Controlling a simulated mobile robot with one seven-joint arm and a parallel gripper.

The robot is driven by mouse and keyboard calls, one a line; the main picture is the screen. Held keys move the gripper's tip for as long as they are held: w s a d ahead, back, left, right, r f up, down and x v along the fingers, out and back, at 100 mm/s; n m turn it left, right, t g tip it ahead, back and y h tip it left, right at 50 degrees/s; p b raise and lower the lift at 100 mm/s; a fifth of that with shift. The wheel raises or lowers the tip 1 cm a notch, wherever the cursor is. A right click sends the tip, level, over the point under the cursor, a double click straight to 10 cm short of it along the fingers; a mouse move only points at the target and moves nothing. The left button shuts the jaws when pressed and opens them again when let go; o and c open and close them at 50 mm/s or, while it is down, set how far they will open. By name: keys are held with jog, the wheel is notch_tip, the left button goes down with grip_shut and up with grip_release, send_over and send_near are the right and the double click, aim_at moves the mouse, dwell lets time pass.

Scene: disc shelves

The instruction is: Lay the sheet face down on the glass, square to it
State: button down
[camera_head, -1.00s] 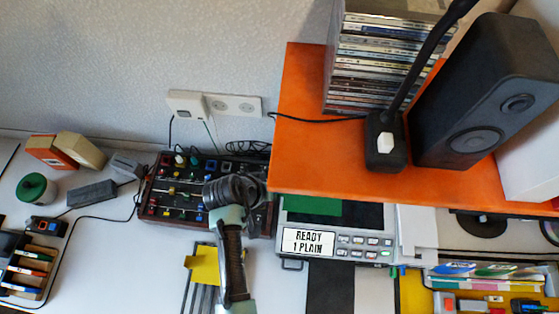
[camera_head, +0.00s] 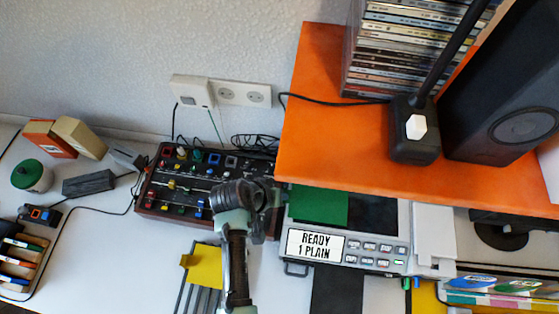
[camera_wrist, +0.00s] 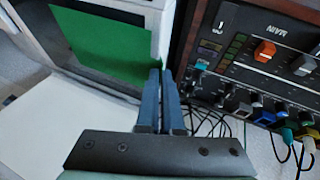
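The plain green sheet (camera_head: 319,206) lies over the left part of the dark glass (camera_head: 372,214) of the scanner; no print shows on its upper side. In the head view the fingertips are hidden behind my wrist.
The orange shelf (camera_head: 400,165) overhangs the back of the glass and carries a disc stack (camera_head: 410,50), a lamp base (camera_head: 414,135) and a speaker (camera_head: 505,95). A black control panel (camera_head: 190,180) with knobs and cables stands close left of the scanner. White papers (camera_head: 434,235) lie to its right.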

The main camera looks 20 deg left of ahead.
jog(key=shift+f+b, duration=0.45)
jog(key=shift+f, duration=0.1)
jog(key=c, duration=1)
grip_release()
jog(key=v, duration=1.3)
